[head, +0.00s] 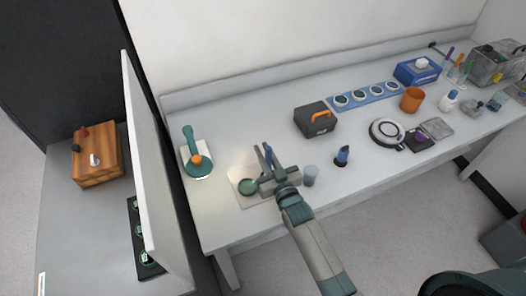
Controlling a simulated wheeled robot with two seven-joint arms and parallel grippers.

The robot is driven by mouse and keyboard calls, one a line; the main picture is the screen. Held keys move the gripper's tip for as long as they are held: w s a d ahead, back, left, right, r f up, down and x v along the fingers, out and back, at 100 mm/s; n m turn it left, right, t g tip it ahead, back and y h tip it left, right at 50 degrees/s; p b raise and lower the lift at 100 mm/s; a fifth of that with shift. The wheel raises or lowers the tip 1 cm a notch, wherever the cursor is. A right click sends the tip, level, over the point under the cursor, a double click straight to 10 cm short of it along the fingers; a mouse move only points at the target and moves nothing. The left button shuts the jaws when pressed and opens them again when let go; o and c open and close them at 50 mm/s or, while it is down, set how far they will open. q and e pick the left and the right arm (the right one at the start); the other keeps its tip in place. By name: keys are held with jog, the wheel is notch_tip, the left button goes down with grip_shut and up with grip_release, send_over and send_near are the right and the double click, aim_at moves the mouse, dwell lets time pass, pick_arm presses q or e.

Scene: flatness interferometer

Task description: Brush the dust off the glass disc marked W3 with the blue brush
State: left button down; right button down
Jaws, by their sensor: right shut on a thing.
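My right gripper (266,158) is over the near left part of the long bench. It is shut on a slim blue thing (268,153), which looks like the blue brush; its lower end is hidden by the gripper. Just left of and below the gripper, a round green piece (250,186) lies on a pale square mat (240,197), partly covered by my gripper. Several round discs sit in a blue rack (379,97) at the back of the bench. More green-rimmed discs are in a black tray (134,210) at the left. No W3 mark is readable. My left gripper is not in view.
A grey cup (310,175) stands close right of my gripper, then a small dark blue bottle-like thing (342,156). A teal stand (190,145) is to the left. A black box (314,121) and orange cup (411,99) are behind. A white partition (150,150) edges the left.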

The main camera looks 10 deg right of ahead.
jog(key=shift+s+d+p, duration=0.3)
jog(key=shift+d, duration=0.3)
dwell(0.4)
dwell(0.3)
jog(key=shift+r+p, duration=0.5)
jog(key=shift+p, duration=0.05)
jog(key=shift+w+a, duration=0.1)
jog(key=shift+a, duration=0.1)
jog(key=shift+w+a, duration=0.25)
jog(key=shift+a, duration=0.35)
jog(key=shift+w+a, duration=0.25)
jog(key=shift+a, duration=0.3)
jog(key=shift+f+b, duration=0.55)
jog(key=shift+b, duration=0.1)
dwell(0.3)
jog(key=shift+s+d+r, duration=0.1)
jog(key=shift+d, duration=0.2)
jog(key=shift+s+d+p, duration=0.35)
jog(key=shift+d+p, duration=0.1)
jog(key=shift+d, duration=0.25)
dwell(1.2)
jog(key=shift+s+d, duration=0.15)
jog(key=shift+d, duration=0.2)
